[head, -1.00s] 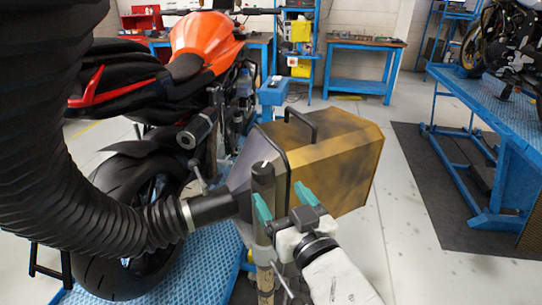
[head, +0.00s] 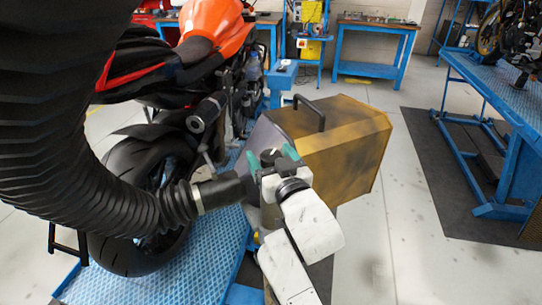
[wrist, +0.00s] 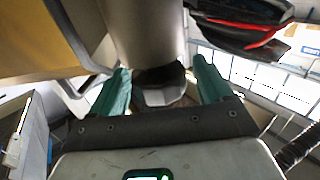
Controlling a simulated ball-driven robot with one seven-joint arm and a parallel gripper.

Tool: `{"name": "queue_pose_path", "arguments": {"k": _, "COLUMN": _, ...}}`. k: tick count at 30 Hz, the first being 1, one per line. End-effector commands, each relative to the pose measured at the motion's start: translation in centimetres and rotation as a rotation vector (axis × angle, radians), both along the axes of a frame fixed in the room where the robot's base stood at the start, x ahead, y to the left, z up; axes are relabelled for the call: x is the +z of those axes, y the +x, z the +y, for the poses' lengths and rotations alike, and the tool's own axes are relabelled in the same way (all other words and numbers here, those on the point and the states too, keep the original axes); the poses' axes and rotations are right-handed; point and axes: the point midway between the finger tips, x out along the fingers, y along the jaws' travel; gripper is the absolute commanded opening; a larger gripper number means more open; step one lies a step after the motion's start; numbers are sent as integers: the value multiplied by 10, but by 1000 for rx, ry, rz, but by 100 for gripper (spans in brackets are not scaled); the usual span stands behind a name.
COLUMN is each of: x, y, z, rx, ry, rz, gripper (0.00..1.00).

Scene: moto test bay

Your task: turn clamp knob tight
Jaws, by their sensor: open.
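My gripper (head: 271,158) is open, its two teal fingers apart on either side of the dark top of an upright post (head: 269,154). The gripper also shows in the wrist view (wrist: 163,78). There, a grey cylinder (wrist: 146,30) comes down from the top, and a dark rounded part (wrist: 160,75) lies between the fingers. I cannot tell whether that part is the clamp knob or whether the fingers touch it. My gripper and wrist hide the lower post in the head view.
A worn yellow-brown box (head: 345,140) with a black handle stands right behind the post. A black ribbed hose (head: 130,200) with a nozzle reaches in from the left. An orange motorcycle (head: 220,30) stands on a blue platform (head: 165,270).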

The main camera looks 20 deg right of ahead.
Motion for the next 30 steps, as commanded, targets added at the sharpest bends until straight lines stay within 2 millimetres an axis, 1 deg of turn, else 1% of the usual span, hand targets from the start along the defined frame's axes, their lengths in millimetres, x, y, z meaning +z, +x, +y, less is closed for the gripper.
{"name": "queue_pose_path", "arguments": {"k": 1, "x": 0, "y": 0, "z": 0, "rx": 0, "ry": 0, "rz": 0, "gripper": 78}}
{"name": "queue_pose_path", "arguments": {"k": 2, "x": 0, "y": 0, "z": 0, "rx": 0, "ry": 0, "rz": 0, "gripper": 75}}
{"name": "queue_pose_path", "arguments": {"k": 16, "x": 0, "y": 0, "z": 0, "rx": 0, "ry": 0, "rz": 0, "gripper": 30}}
{"name": "queue_pose_path", "arguments": {"k": 17, "x": 0, "y": 0, "z": 0, "rx": 0, "ry": 0, "rz": 0, "gripper": 28}}
{"name": "queue_pose_path", "arguments": {"k": 23, "x": -2, "y": 0, "z": 1, "rx": -10, "ry": 1, "rz": -1, "gripper": 28}}
{"name": "queue_pose_path", "arguments": {"k": 30, "x": -6, "y": 0, "z": 1, "rx": -84, "ry": 1, "rz": -4, "gripper": 28}}
